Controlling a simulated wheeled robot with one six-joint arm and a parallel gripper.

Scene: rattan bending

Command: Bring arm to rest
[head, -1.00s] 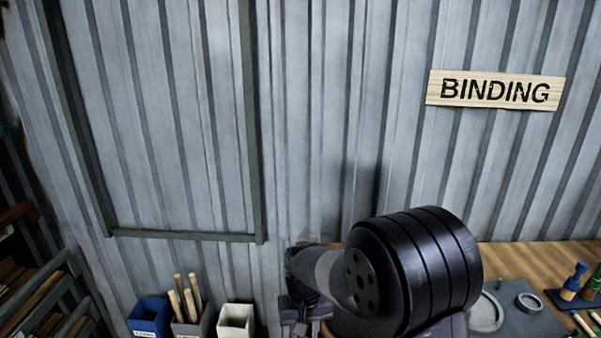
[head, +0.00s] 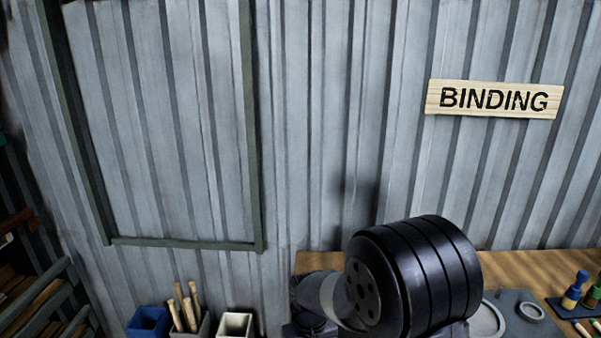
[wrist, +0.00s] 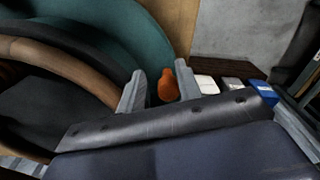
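My gripper (wrist: 160,90) shows in the wrist view with its two grey fingers spread apart. An orange, rounded object (wrist: 167,88) appears between the fingers, nearer the right one; a gap shows on its left side, and it looks to lie beyond the fingertips. In the head view my arm's black joint fills the lower middle, with a grey link running left from it. The fingers do not show clearly there.
A wooden bench (head: 520,262) with a grey mat (head: 510,318) and bottles (head: 574,288) is at lower right. Blue (head: 149,322), grey and white bins (head: 236,325) stand at lower left; one holds sticks (head: 186,308). A BINDING sign (head: 494,99) hangs on the metal wall. Curved brown (wrist: 60,62) and teal shapes fill the wrist view's left.

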